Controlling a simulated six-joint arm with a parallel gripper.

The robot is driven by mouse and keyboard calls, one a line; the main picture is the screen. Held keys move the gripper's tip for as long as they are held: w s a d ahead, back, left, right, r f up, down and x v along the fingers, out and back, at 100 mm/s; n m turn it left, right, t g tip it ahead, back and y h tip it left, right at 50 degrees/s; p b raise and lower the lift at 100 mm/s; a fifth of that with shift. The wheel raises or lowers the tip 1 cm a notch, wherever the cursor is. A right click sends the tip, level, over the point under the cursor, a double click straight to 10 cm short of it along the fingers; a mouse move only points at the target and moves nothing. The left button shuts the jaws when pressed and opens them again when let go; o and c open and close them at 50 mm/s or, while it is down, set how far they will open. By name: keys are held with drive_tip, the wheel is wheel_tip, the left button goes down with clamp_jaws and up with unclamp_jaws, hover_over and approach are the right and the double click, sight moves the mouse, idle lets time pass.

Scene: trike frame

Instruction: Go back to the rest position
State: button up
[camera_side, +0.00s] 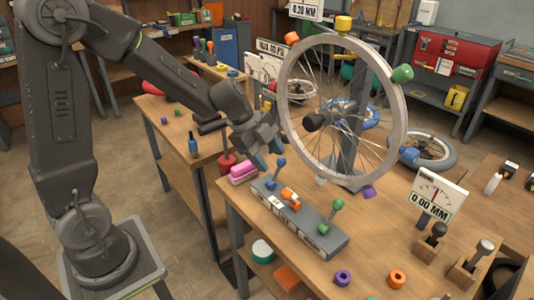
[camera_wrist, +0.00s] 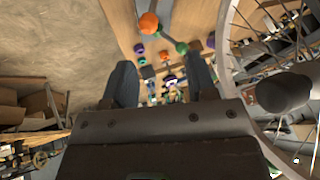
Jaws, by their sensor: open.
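My gripper (camera_side: 262,148) is in the middle of the side view, to the left of the spoked wheel and above the near edge of the workbench. Its two fingers (camera_wrist: 162,84) show apart in the wrist view, with nothing held between them. The wheel (camera_side: 290,95) stands upright in its stand with coloured knobs around its rim; part of it shows at the right of the wrist view (camera_wrist: 224,40). A grey block (camera_side: 317,232) with blue, orange and green levers lies on the bench below the gripper.
A gauge sign (camera_side: 437,197) reading 0.00 MM stands at the right of the bench. A purple ring (camera_side: 342,278) and an orange ring (camera_side: 397,278) lie near the front. A pink block (camera_side: 243,172) is close below the gripper. Open floor lies to the left.

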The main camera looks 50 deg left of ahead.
drive_tip(key=shift+s+a+r, duration=0.1)
drive_tip(key=shift+a+r, duration=0.05)
drive_tip(key=shift+r, duration=0.1)
